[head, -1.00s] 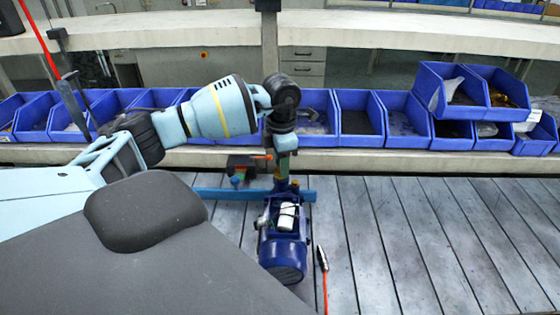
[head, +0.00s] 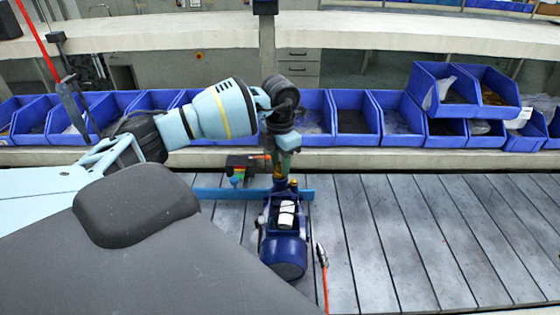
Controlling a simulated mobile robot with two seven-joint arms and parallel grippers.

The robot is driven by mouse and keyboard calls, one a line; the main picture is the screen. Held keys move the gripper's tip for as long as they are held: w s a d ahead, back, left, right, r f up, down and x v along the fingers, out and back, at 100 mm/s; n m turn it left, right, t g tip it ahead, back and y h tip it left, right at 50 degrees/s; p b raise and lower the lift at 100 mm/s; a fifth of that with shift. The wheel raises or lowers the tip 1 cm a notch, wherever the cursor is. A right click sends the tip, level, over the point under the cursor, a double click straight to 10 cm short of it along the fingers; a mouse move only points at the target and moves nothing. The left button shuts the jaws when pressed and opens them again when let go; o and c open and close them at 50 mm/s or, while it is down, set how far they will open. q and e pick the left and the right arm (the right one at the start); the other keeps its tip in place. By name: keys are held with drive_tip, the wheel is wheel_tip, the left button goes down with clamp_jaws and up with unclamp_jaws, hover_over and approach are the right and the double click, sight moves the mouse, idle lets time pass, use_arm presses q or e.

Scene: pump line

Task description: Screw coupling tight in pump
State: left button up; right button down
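The blue pump (head: 284,256) stands on the slatted table in the middle of the head view, with a white part (head: 286,214) on it. At its far end, a small brass-yellow piece (head: 279,173), which looks like the coupling, shows just under my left gripper (head: 281,168). The gripper points down over it, at or touching it. The fingers are small and partly hidden by the wrist, so I cannot tell whether they are closed on it. My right gripper is not in view.
A blue bar (head: 228,194) lies across behind the pump. A dark tool with orange and green parts (head: 242,167) is left of the gripper. A red-handled tool (head: 323,266) lies right of the pump. Blue bins (head: 355,121) line the back. Table right is clear.

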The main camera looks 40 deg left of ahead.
use_arm(q)
clamp_jaws()
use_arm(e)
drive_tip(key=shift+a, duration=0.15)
use_arm(q)
drive_tip(key=shift+f, duration=0.1)
drive_tip(key=shift+f+m, duration=0.1)
drive_tip(key=shift+m, duration=0.8)
drive_tip(key=shift+m+b, duration=0.3)
drive_tip(key=shift+m, duration=0.5)
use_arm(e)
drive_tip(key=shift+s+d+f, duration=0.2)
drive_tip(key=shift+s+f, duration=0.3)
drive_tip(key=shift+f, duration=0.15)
use_arm(q)
drive_tip(key=shift+m, duration=0.9)
drive_tip(key=shift+m+b, duration=0.4)
drive_tip(key=shift+m, duration=0.4)
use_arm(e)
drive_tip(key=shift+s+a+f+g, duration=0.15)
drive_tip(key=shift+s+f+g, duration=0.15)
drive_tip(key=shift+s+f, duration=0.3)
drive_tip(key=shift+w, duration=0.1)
